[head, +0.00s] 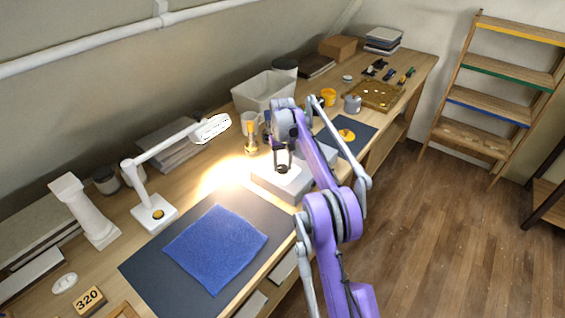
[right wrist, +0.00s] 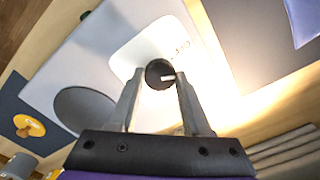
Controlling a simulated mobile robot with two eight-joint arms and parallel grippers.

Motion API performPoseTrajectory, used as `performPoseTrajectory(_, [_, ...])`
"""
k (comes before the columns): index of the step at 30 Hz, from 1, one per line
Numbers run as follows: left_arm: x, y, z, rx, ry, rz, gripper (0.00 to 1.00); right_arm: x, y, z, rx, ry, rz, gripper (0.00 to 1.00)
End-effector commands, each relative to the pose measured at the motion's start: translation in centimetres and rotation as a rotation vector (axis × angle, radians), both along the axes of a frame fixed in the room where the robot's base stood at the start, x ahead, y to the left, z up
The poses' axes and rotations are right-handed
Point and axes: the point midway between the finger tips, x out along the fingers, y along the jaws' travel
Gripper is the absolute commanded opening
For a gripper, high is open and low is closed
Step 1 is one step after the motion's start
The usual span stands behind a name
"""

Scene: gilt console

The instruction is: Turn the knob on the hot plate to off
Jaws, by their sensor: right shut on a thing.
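The hot plate (head: 266,182) is a pale grey box on the bench, partly hidden behind my right arm in the head view. In the right wrist view it shows a grey round heating plate (right wrist: 85,108) and a white panel (right wrist: 150,45). The round black knob (right wrist: 154,69) has a white pointer mark, towards the right of that picture. Small dark lettering (right wrist: 181,48) on the panel is too blurred to read surely. My right gripper (right wrist: 160,77) points down at the panel, its two fingers shut on the knob's sides. My left gripper is out of view.
A lit white lamp (head: 157,211) and a blue cloth (head: 217,246) on a dark mat (head: 150,262) lie left of the hot plate. A white bin (head: 262,90) stands behind. A yellow object (head: 347,135) rests on a dark mat beyond my arm.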

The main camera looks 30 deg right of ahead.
Motion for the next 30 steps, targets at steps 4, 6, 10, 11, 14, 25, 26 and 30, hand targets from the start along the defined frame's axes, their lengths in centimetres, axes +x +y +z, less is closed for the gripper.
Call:
performPoseTrajectory(4, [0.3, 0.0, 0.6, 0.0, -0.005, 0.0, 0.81, 0.0, 0.0, 0.2, 0.0, -0.001, 0.14, 0.0])
performPoseTrajectory(6, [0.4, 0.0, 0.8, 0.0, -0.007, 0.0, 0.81, 0.0, 0.0, 0.2, 0.0, -0.001, 0.205, 0.0])
performPoseTrajectory(10, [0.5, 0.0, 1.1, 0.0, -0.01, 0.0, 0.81, 0.0, 0.0, 0.2, 0.0, -0.001, 0.325, 0.0])
performPoseTrajectory(11, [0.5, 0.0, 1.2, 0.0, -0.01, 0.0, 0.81, 0.0, 0.0, 0.1, 0.0, -0.001, 0.351, 0.0])
performPoseTrajectory(14, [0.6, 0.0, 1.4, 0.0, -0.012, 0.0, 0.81, 0.0, 0.0, 0.1, 0.0, -0.001, 0.433, 0.0])
performPoseTrajectory(25, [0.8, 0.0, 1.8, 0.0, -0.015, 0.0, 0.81, 0.0, 0.0, 0.1, 0.0, -0.002, 0.646, 0.0])
performPoseTrajectory(26, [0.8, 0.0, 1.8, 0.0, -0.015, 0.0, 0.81, 0.0, 0.0, 0.1, 0.0, -0.002, 0.657, 0.0])
performPoseTrajectory(30, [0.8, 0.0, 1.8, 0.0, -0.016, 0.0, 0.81, 0.0, 0.0, 0.0, 0.0, -0.002, 0.69, 0.0])
